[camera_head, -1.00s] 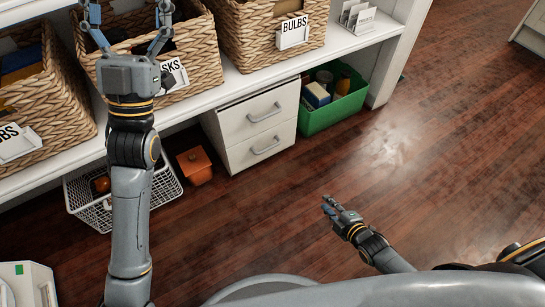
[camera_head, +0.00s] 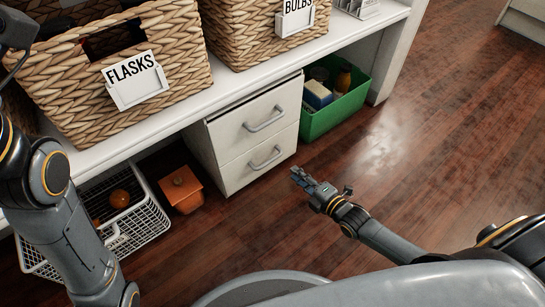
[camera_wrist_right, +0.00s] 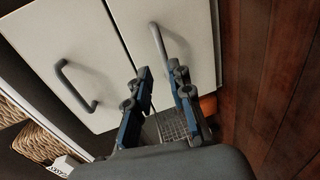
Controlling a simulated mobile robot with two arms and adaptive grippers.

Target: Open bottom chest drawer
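A small white chest (camera_head: 232,128) with two drawers stands under the shelf. Its bottom drawer (camera_head: 240,172) has a grey bar handle (camera_head: 264,158); both drawer fronts look closed. In the right wrist view the bottom drawer's handle (camera_wrist_right: 160,45) lies just beyond the fingertips, and the top drawer's handle (camera_wrist_right: 75,88) is to the left. My right gripper (camera_head: 300,177) is in front of the bottom drawer, right of its handle and apart from it. Its fingers (camera_wrist_right: 161,72) are apart with nothing between them.
A green bin (camera_head: 330,118) stands right of the chest. An orange box (camera_head: 181,189) and a white wire basket (camera_head: 137,232) are on its left. Wicker baskets, one labelled FLASKS (camera_head: 135,80), sit on the shelf above. The wooden floor (camera_head: 420,150) to the right is clear.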

